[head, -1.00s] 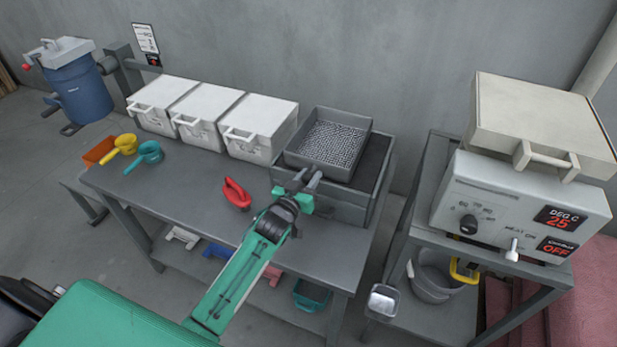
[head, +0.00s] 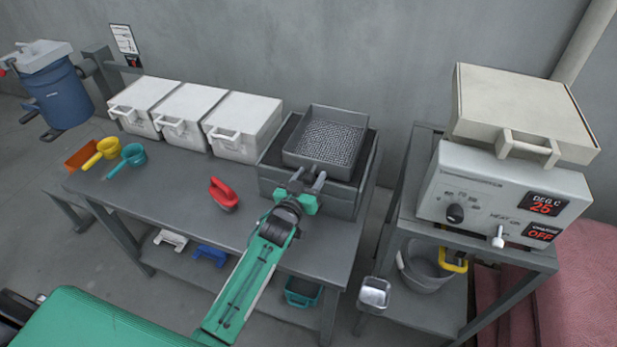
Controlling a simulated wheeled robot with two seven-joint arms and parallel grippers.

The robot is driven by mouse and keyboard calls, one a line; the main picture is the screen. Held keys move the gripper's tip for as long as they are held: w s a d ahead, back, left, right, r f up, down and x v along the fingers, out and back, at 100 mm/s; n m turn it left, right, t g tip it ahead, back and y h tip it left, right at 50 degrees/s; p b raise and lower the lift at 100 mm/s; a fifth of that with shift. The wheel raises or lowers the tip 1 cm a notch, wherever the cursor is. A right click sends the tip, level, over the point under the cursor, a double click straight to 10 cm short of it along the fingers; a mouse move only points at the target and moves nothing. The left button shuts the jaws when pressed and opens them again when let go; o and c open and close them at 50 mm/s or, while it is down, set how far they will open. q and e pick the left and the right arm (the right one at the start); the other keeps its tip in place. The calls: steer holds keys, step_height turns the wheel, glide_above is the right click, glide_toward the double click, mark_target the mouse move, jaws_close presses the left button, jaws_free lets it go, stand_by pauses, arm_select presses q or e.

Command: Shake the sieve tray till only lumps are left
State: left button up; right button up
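The sieve tray (head: 325,146) is a dark grey square pan with a mesh floor covered in small grey grains. I cannot tell lumps from fines at this size. It sits over an open-topped grey box (head: 310,196) with a dark interior, its rim showing on both sides of the tray. My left gripper (head: 308,180) is at the tray's near edge, its fingers shut on the tray's handle, which they mostly hide. My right gripper is not in view.
Three white lidded boxes (head: 192,118) stand left of the sieve. A red-handled tool (head: 223,193), a teal scoop (head: 127,158), a yellow scoop (head: 102,151) and an orange tray (head: 81,155) lie on the bench (head: 165,200). An oven (head: 505,200) stands right.

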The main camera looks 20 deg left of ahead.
arm_select(q)
steer(key=shift+s+a+f, duration=0.1)
steer(key=shift+s, duration=0.4)
steer(key=s+a+b, duration=0.1)
steer(key=s+b, duration=0.2)
steer(key=s, duration=0.9)
steer(key=shift+s+a, duration=0.2)
steer(key=shift+s, duration=0.2)
